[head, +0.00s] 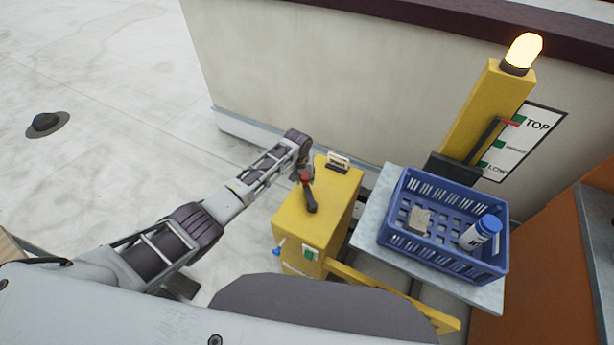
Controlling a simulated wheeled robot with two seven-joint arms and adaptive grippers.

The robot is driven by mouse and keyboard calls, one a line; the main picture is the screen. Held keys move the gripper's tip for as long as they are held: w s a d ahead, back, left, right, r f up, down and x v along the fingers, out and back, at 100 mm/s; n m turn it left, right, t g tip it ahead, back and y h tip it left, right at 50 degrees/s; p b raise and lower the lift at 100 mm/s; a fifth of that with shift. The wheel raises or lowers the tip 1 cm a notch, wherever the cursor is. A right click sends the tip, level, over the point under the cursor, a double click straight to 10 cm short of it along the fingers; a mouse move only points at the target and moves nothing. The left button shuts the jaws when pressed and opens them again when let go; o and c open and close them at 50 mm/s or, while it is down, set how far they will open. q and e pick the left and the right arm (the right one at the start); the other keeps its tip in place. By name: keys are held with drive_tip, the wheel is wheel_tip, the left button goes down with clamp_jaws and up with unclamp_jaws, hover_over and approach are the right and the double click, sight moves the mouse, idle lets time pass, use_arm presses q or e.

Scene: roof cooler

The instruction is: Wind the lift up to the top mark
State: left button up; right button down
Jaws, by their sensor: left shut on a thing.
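My left gripper (303,174) reaches in from the left and is shut on the crank handle (309,196) on top of the yellow winch box (291,226). The crank shows a dark arm with a red part by the fingers; the fingertips are partly hidden. The yellow lift mast (487,108) stands at the back right. The lift platform (372,235) carries a blue crate (449,262). My right gripper is out of view.
The crate holds a white jar with a blue lid (482,233) and a beige block (419,219). A lit orange lamp (523,50) tops the mast. A wall (330,80) runs behind. The pale roof floor at left is clear except for a dark round fixture (46,123).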

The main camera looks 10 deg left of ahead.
use_arm(q)
drive_tip(key=shift+w+a+r, duration=0.2)
drive_tip(key=shift+w+a, duration=0.1)
drive_tip(key=shift+a, duration=0.35)
drive_tip(key=shift+s+a, duration=0.1)
drive_tip(key=o, duration=1.1)
drive_tip(key=shift+s+f, duration=0.1)
drive_tip(key=shift+f, duration=0.1)
drive_tip(key=shift+s, duration=0.15)
drive_tip(key=shift+d, duration=0.2)
drive_tip(key=shift+r, duration=4)
